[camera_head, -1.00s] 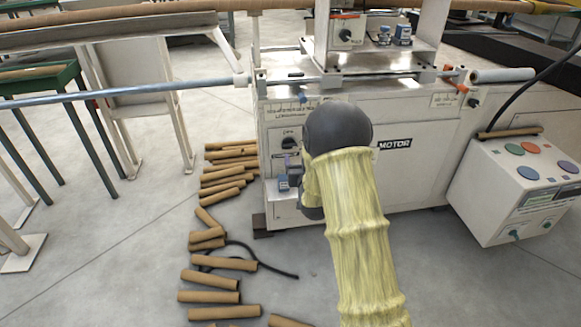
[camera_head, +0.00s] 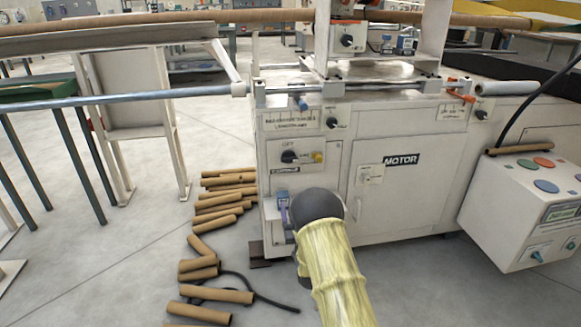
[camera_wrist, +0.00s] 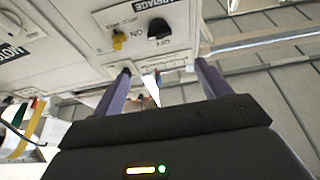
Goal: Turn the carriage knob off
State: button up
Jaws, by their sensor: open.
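The carriage knob (camera_head: 289,156) is a black rotary knob on the white machine's front panel, with OFF and ON marks and a label (camera_head: 285,170) below it. In the wrist view the knob (camera_wrist: 158,28) appears upside down near the top, beyond the fingertips. I cannot tell for sure which mark it points to. My gripper (camera_wrist: 161,82) is open and empty, its two purple fingers apart, below the knob and not touching it. In the head view my dark wrist hides most of the gripper; a purple finger shows beside the panel.
A yellow button (camera_head: 318,156) sits right of the knob. The MOTOR door (camera_head: 401,159) is to the right. Several cardboard tubes (camera_head: 218,201) lie on the floor at left. A control box (camera_head: 522,205) stands at right.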

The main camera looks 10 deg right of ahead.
aim_at(290, 160)
jog(key=shift+w, duration=0.15)
jog(key=b+x, duration=0.6)
jog(key=x, duration=1.1)
jog(key=shift+w, duration=0.1)
jog(key=c, duration=1)
